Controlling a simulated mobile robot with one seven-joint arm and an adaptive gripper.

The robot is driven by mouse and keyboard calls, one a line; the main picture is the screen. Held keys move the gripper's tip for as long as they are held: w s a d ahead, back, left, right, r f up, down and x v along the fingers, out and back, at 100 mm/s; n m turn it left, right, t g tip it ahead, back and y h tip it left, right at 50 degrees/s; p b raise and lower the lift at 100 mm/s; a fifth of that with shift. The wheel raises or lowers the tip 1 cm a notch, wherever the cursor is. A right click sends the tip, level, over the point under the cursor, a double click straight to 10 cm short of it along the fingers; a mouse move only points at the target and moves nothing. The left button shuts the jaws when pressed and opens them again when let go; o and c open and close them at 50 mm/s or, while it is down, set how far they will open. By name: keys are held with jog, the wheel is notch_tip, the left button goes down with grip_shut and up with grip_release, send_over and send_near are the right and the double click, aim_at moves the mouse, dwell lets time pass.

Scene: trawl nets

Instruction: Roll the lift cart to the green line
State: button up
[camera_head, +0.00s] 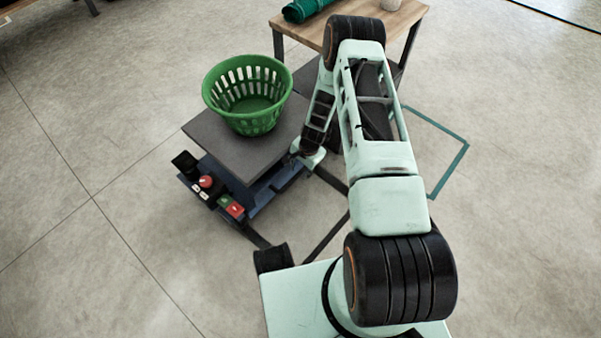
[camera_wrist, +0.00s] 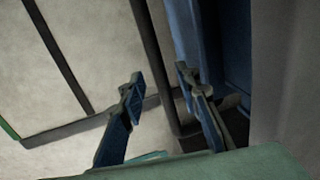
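The lift cart has a dark grey platform (camera_head: 217,143) over a blue base, with a red button (camera_head: 206,181) and other controls at its near edge. A green slatted basket (camera_head: 249,119) stands on the platform. The green line (camera_head: 449,172) is on the floor to the right, partly hidden by my arm. In the wrist view, my gripper (camera_wrist: 160,76) is open, its two fingers apart. A dark bar (camera_wrist: 152,55) shows between the fingertips, beside the cart's blue part (camera_wrist: 236,45); I cannot tell whether they touch. The head view hides the fingertips.
A wooden table (camera_head: 402,26) stands at the back, carrying a dark green roll (camera_head: 305,9) and a pale cup-like object. Dark bars or lines (camera_head: 327,236) lie low between the cart and my base.

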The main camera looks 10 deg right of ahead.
jog(key=shift+w+f, duration=0.1)
jog(key=shift+f, duration=0.35)
grip_shut()
